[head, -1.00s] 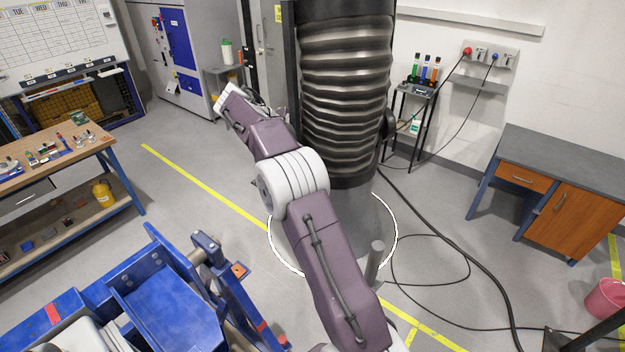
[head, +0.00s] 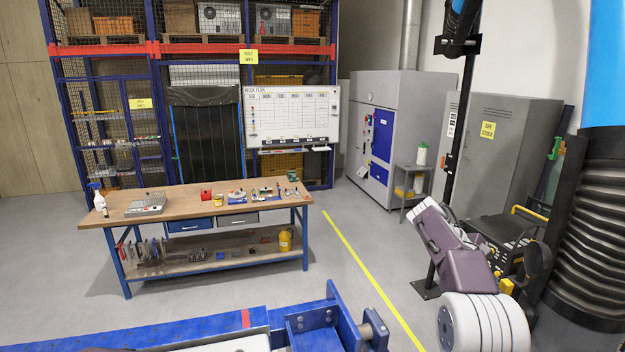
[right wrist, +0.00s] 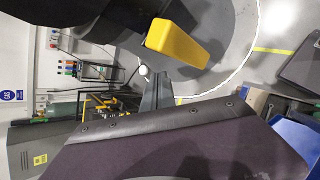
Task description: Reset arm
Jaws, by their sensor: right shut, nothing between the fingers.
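In the head view a purple arm of mine with a white ringed joint (head: 485,322) is at the lower right; its gripper cannot be made out there. In the right wrist view a yellow block-shaped tip on a dark body, which I take for my right gripper (right wrist: 178,42), is at the top, shut and empty, with nothing touching it. A dark purple padded surface fills the lower part of that view. My left gripper shows in neither view.
The blue jig frame (head: 317,325) runs along the bottom of the head view. A wooden workbench (head: 160,209) stands at left, grey cabinets (head: 515,135) at right. A black ribbed column (head: 597,230) stands at the right edge. Floor around the yellow line (head: 360,262) is clear.

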